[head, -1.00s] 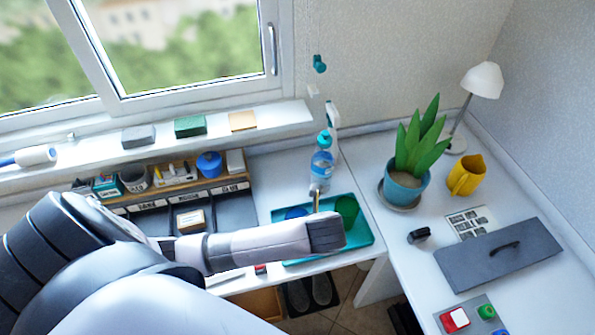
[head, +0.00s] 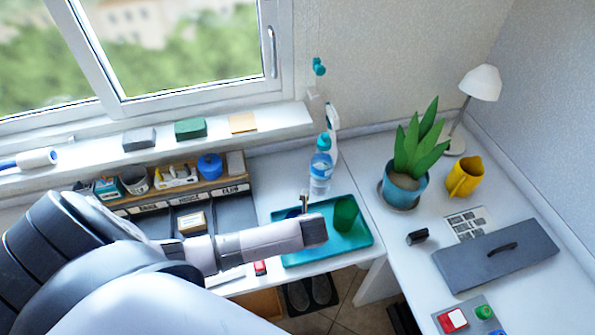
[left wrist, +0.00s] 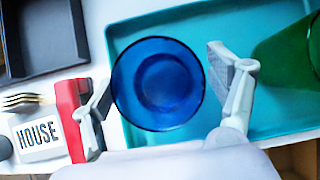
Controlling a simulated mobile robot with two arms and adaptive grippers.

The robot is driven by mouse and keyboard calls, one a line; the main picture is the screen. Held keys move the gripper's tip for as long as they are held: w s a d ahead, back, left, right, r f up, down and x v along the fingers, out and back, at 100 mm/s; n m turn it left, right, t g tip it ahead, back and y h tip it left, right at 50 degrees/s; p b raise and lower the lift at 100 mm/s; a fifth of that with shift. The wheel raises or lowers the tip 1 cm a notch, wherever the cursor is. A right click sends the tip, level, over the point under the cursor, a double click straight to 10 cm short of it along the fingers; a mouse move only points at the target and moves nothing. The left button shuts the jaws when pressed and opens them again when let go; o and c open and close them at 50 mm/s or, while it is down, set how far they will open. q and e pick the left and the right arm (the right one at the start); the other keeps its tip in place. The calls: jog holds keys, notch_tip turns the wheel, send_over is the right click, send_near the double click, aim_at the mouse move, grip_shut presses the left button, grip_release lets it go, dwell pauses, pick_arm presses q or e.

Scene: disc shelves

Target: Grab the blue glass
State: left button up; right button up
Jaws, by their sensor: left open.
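The blue glass (left wrist: 158,82) is seen from above in the left wrist view, standing at the left side of the teal tray (left wrist: 125,35). In the head view it is almost wholly hidden behind my left gripper. My left gripper (left wrist: 162,95) is open and empty, with one finger to the left of the glass and the other to its right. I cannot tell how far above the glass the fingertips are. In the head view my left gripper (head: 304,205) is over the tray's left part. My right gripper is not in view.
A green glass (head: 345,213) stands in the tray, right of the blue one. A water bottle (head: 321,168) stands behind the tray. A red object (left wrist: 72,115) and a HOUSE label (left wrist: 38,135) lie left of the tray. A potted plant (head: 405,185) is farther right.

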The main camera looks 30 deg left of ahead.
pick_arm(q)
jog(key=c, duration=1.5)
jog(key=shift+c, duration=0.5)
jog(key=shift+r, duration=0.25)
